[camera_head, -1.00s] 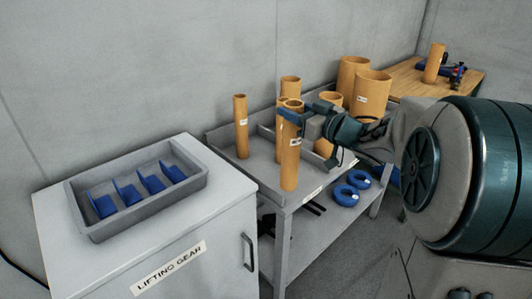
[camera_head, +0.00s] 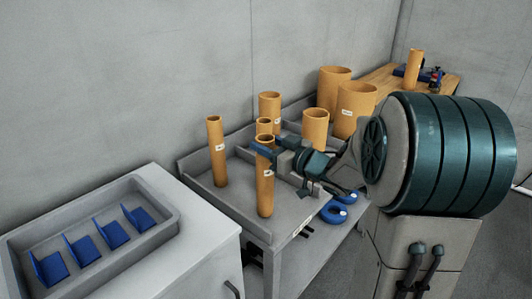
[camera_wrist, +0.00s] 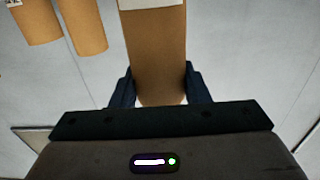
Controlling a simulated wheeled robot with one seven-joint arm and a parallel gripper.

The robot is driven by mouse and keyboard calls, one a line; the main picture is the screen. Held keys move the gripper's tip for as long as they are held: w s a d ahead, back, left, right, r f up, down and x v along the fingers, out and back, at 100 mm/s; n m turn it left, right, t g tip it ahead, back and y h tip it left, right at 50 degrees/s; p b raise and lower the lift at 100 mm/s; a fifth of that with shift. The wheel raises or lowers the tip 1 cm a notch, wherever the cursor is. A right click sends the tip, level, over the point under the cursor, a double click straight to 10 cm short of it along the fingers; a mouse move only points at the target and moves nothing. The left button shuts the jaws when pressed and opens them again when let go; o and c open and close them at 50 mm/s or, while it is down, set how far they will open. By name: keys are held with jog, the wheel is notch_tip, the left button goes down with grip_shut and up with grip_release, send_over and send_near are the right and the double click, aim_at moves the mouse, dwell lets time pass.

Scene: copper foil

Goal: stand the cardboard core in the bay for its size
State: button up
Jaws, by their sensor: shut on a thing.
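The cardboard core (camera_head: 265,187) is a tan, upright tube with a small white label. My gripper (camera_head: 264,150) is shut around its upper part. In the wrist view the core (camera_wrist: 156,55) sits between the two dark blue fingers. Its lower end is over the front part of the grey bench rack (camera_head: 238,212); I cannot tell whether it touches the floor of the rack. A slim core (camera_head: 217,150) stands to the left, and wider cores (camera_head: 270,104) (camera_head: 315,125) stand behind and to the right.
Two very wide cores (camera_head: 332,90) (camera_head: 356,112) stand at the right end. Another core (camera_head: 414,68) stands on a wooden table (camera_head: 445,85). Blue rings (camera_head: 333,213) lie on the lower shelf. A grey tray (camera_head: 165,222) with several blue pieces sits on the left cabinet.

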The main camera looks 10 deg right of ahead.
aim_at(265, 178)
jog(key=shift+f, duration=0.9)
jog(key=shift+f, duration=0.2)
jog(key=o, duration=1.3)
